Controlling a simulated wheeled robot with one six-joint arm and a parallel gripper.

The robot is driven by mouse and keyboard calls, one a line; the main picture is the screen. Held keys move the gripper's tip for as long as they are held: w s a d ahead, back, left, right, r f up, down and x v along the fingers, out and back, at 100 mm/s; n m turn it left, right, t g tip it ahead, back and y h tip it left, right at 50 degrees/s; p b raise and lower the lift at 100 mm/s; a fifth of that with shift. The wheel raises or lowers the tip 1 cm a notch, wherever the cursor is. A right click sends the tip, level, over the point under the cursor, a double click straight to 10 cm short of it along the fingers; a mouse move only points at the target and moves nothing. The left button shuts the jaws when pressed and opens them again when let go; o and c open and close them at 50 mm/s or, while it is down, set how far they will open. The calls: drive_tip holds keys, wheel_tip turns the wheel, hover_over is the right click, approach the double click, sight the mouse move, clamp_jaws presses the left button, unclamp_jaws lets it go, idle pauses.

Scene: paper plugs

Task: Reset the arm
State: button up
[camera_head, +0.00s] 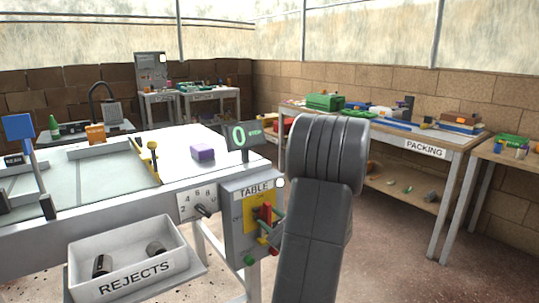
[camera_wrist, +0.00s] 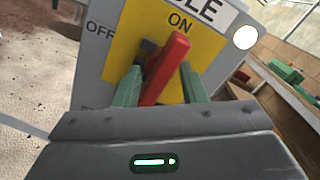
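My gripper (camera_wrist: 160,70) is in front of the yellow switch plate (camera_wrist: 145,25) in the wrist view. Its two green fingers stand apart on either side of a red lever (camera_wrist: 166,68). A gap shows between the lever and the right finger, and the left finger is close to the lever or touching it. The lever leans up toward the ON mark. In the head view, the lever (camera_head: 266,212) shows on the TABLE control box (camera_head: 234,222). My dark arm rises just right of the box and partly hides the fingers.
A REJECTS bin (camera_head: 128,265) with two dark pieces stands left of the control box. A purple block (camera_head: 203,152) lies on the white table, near a display (camera_head: 243,136) reading 0. The PACKING bench (camera_head: 425,150) stands at right, with open floor before it.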

drive_tip(key=shift+n+b, duration=0.55)
drive_tip(key=shift+n, duration=1.05)
